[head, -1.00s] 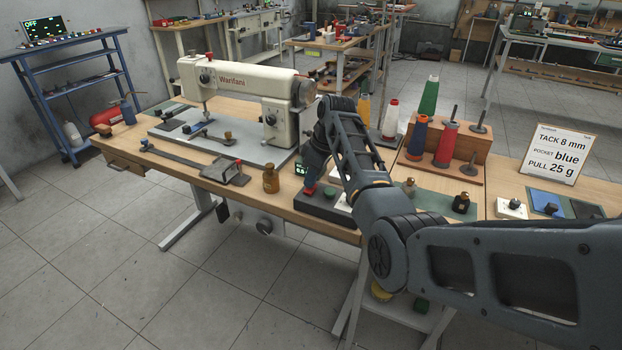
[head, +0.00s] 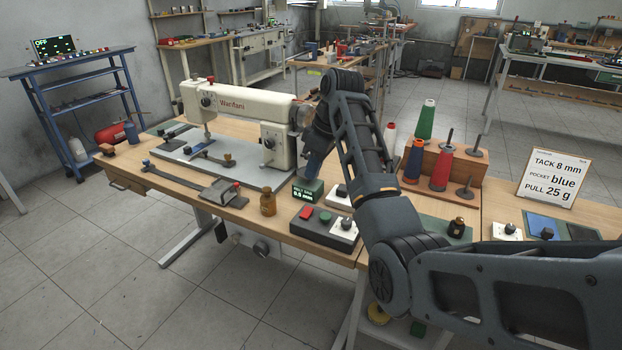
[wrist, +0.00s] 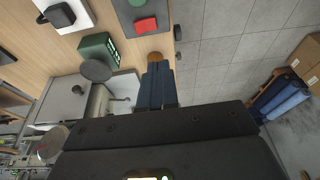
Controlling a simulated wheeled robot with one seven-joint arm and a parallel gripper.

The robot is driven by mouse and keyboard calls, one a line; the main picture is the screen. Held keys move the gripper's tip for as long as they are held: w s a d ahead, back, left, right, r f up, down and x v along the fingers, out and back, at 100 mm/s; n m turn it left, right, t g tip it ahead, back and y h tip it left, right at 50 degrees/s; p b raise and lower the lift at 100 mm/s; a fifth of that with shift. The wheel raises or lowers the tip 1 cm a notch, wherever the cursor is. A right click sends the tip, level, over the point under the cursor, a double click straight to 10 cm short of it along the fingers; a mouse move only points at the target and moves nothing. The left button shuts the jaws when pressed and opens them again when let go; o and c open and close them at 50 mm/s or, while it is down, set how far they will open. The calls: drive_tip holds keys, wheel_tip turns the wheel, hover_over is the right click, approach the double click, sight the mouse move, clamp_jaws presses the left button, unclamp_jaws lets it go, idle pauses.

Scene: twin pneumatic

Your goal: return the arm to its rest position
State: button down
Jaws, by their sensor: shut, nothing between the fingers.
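My arm (head: 362,140) reaches over the front of the sewing bench, bent at the elbow. My gripper (head: 315,168) hangs point-down above the small green display box (head: 308,192), near the sewing machine's right end. In the wrist view its blue fingers (wrist: 157,82) lie together, with nothing between them. The control box (head: 322,232) with a red button (head: 306,213) and a green button stands in front of and below the gripper, clear of the fingers.
The white sewing machine (head: 236,108) stands left of my gripper. Thread cones, including a red one (head: 442,170), stand on a wooden rack right of my arm. The floor (head: 90,270) in front is clear.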

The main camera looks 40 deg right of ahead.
drive_tip(key=shift+s+r, duration=0.1)
drive_tip(key=shift+r, duration=0.15)
idle(0.4)
drive_tip(key=s+a+f+m+t+h, duration=0.1)
drive_tip(key=s+a+f, duration=0.25)
drive_tip(key=f, duration=0.45)
drive_tip(key=s+a+f+m+t+h, duration=0.1)
drive_tip(key=s+a+f, duration=0.25)
drive_tip(key=f, duration=0.45)
drive_tip(key=s+a+f+t, duration=0.1)
drive_tip(key=s+a+f, duration=0.1)
drive_tip(key=s, duration=0.3)
drive_tip(key=s+a+f+t+h, duration=0.1)
drive_tip(key=s+a+f, duration=0.15)
drive_tip(key=s, duration=0.25)
drive_tip(key=s+a+f+t, duration=0.1)
drive_tip(key=s+a+f, duration=0.15)
drive_tip(key=s, duration=0.25)
drive_tip(key=s+a+r+m+t, duration=0.1)
drive_tip(key=s+a+r+t, duration=0.2)
drive_tip(key=s+r, duration=0.8)
drive_tip(key=s+a+r+m+t+y, duration=0.1)
drive_tip(key=s+a+r+t, duration=0.2)
drive_tip(key=s+a+r, duration=0.4)
drive_tip(key=s+r, duration=0.4)
drive_tip(key=s, duration=0.3)
drive_tip(key=shift+s+t, duration=0.4)
